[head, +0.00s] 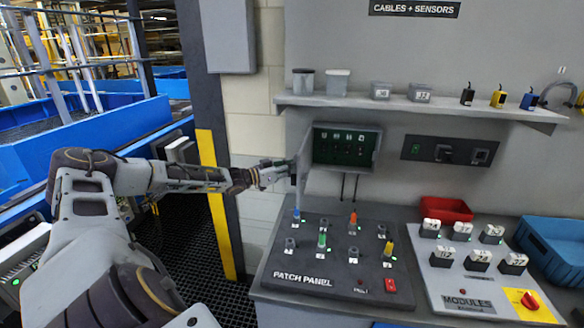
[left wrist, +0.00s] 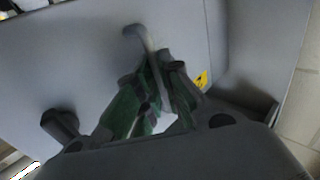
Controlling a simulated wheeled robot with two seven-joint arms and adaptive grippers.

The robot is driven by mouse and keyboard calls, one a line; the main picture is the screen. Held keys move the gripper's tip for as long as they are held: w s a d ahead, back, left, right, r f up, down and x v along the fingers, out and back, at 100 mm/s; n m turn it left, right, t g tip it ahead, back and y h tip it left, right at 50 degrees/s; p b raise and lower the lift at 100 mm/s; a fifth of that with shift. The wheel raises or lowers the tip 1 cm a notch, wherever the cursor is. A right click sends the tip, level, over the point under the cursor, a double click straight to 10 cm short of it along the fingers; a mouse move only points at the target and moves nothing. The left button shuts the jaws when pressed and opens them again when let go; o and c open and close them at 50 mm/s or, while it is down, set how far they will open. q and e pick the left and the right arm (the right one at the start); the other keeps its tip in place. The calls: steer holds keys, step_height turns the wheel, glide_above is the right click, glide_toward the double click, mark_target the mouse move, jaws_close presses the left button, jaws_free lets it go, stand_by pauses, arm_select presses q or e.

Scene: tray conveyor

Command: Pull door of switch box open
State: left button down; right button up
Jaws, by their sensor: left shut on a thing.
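The switch box (head: 346,147) is mounted on the grey wall, and its dark green inside with rows of small parts shows in the head view. Its grey door (head: 304,160) is swung out on the left side and seen nearly edge-on. My left gripper (head: 286,171) is at the door's outer side. In the left wrist view my left gripper (left wrist: 152,104) is shut on the grey door handle (left wrist: 136,31), with its green-padded fingers on either side of it. The door face (left wrist: 70,60) fills much of that view. My right gripper is not in view.
Below the box is a patch panel (head: 330,262) with several coloured plugs. A shelf (head: 430,106) with jars and small parts is above. A modules board (head: 470,285), a red bin (head: 445,209) and a blue bin (head: 555,250) are to the right. A yellow-striped post (head: 217,205) stands left.

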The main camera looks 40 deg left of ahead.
arm_select(q)
steer(key=c, duration=2)
jaws_free()
steer(key=shift+w+a+r, duration=0.15)
steer(key=shift+a+r, duration=0.05)
steer(key=shift+r, duration=0.35)
steer(key=shift+o, duration=1.3)
steer(key=shift+w+f, duration=0.2)
steer(key=shift+w, duration=0.05)
steer(key=shift+o, duration=0.9)
steer(key=shift+w+d+f, duration=0.1)
steer(key=shift+w+f, duration=0.2)
steer(key=shift+f, duration=0.05)
steer(key=shift+s, duration=0.55)
steer(key=shift+s, duration=0.1)
steer(key=v, duration=1.1)
